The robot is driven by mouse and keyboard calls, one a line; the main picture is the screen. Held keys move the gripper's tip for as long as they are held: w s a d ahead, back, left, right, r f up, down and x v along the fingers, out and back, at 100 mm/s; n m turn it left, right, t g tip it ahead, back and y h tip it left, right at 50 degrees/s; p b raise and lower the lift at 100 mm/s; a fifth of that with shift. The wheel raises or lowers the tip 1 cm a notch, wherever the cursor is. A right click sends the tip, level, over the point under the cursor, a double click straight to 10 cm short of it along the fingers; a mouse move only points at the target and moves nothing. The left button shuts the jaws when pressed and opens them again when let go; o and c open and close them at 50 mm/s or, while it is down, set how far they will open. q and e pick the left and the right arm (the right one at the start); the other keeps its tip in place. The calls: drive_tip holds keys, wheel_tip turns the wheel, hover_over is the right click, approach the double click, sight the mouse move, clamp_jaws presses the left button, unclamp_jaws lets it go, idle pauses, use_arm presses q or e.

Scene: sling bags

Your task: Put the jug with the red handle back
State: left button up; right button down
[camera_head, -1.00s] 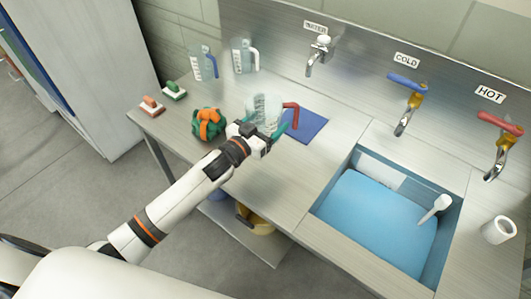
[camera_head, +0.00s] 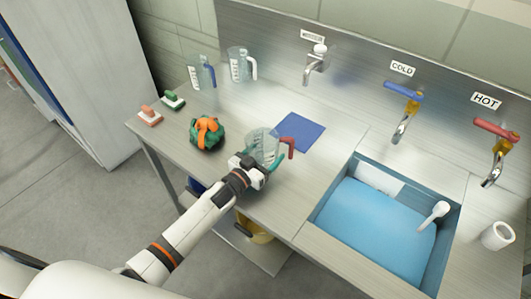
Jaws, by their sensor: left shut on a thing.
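The clear jug (camera_head: 262,143) with the red handle (camera_head: 289,146) is over the steel counter, in front and left of the blue mat (camera_head: 300,132). My left gripper (camera_head: 266,163) is shut on the jug's near side, with its green fingers around the body. The red handle points right. I cannot tell whether the jug's base touches the counter, as the gripper hides its lower part. My right gripper is not in view.
A blue-handled jug (camera_head: 200,75) and a white-handled jug (camera_head: 240,66) stand at the back left. The basin (camera_head: 375,215) holds blue water. The blue mat is bare.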

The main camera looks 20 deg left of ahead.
use_arm(q)
drive_tip(key=o, duration=1.1)
drive_tip(key=shift+f, duration=0.1)
drive_tip(key=shift+o, duration=0.2)
drive_tip(key=shift+r, duration=0.2)
drive_tip(key=b+v, duration=0.1)
drive_tip(key=v, duration=1)
drive_tip(key=shift+s+f, duration=0.15)
drive_tip(key=shift+f, duration=0.05)
drive_tip(key=shift+s+a+r, duration=0.1)
drive_tip(key=shift+s, duration=0.25)
